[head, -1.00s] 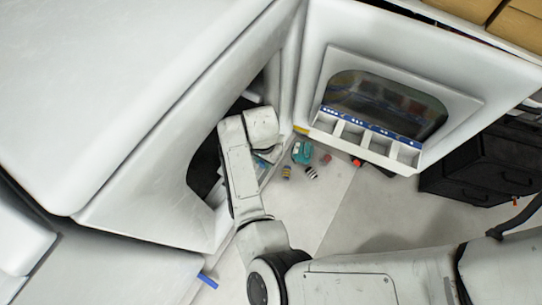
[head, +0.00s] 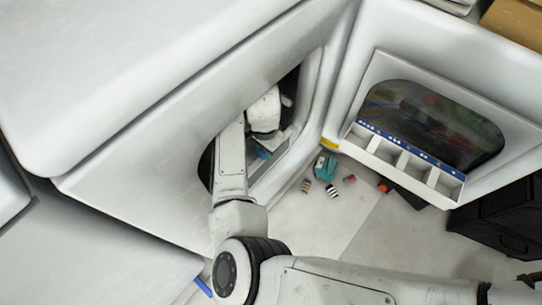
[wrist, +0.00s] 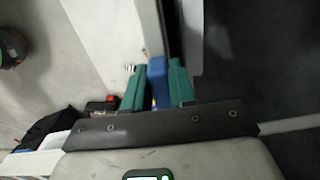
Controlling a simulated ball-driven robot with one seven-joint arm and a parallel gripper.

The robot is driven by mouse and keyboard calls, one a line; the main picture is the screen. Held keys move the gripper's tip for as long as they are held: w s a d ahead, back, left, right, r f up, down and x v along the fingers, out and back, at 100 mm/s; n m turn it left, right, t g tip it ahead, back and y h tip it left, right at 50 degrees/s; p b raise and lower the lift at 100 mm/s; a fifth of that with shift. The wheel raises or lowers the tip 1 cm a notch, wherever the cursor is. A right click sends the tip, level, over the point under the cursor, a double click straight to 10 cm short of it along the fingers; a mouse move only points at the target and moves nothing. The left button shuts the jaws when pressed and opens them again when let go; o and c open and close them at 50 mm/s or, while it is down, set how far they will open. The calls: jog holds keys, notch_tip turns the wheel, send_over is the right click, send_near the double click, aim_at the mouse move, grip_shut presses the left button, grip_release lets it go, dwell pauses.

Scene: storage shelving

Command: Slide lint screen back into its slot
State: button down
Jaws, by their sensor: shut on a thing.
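A white front-loading machine (head: 150,170) stands at the left with its round opening exposed. My arm reaches into this opening, and my gripper (head: 262,153) is at its lower right rim. In the wrist view, my gripper (wrist: 158,68) has two teal fingers shut on a blue piece (wrist: 158,82), which I take for part of the lint screen. The rest of the screen is not clearly visible. Beyond the fingertips, a narrow dark gap (wrist: 173,28) runs between a pale strip and a white edge. I cannot tell whether the blue piece is in that gap.
The open door (head: 350,50) with a dark window stands at the right. A white compartment tray (head: 430,177) is in front of it. A teal item (head: 325,167) and several small things lie on the floor below. A black drawer unit (head: 495,215) is at far right.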

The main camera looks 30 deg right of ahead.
jog(key=shift+w+a+f+b, duration=0.2)
jog(key=shift+w+f+b, duration=0.45)
jog(key=shift+b, duration=0.25)
jog(key=shift+w+a+f+b, duration=0.15)
jog(key=shift+w+f+b, duration=0.5)
jog(key=shift+b, duration=0.25)
jog(key=shift+f+b, duration=0.6)
jog(key=shift+f, duration=1)
jog(key=shift+f+b, duration=0.85)
jog(key=shift+f, duration=0.85)
jog(key=shift+f+b, duration=0.45)
jog(key=shift+f, duration=0.1)
jog(key=c, duration=0.8)
grip_release()
jog(key=shift+c, duration=0.2)
